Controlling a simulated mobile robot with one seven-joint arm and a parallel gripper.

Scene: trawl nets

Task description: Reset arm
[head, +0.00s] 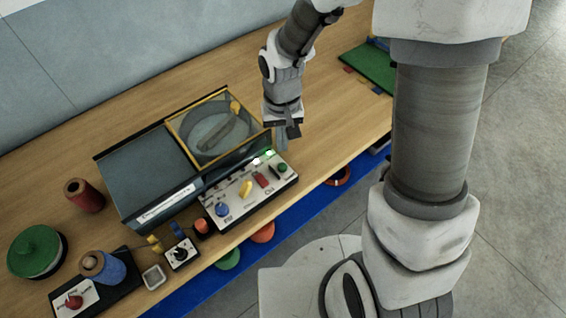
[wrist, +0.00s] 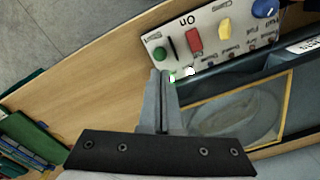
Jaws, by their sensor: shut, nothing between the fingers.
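My gripper (head: 288,134) points down just above the table, beside the right end of the control panel (head: 236,212). Its two fingers are together and empty, and they also show in the wrist view (wrist: 164,82). The panel carries a blue knob, a yellow knob, a red switch and a green button (wrist: 159,55). Two small lights glow near the panel's edge by the fingers, one green and one white. My fingertips look close to the panel's corner in the wrist view; I cannot tell whether they touch it.
Behind the panel stands a dark machine with a yellow-framed clear lid (head: 214,125) over a round basin. Spools, a green round container (head: 37,250) and a small knob box (head: 181,254) stand left. A green mat (head: 370,66) lies at the back right. Bare wooden table (head: 330,110) lies between.

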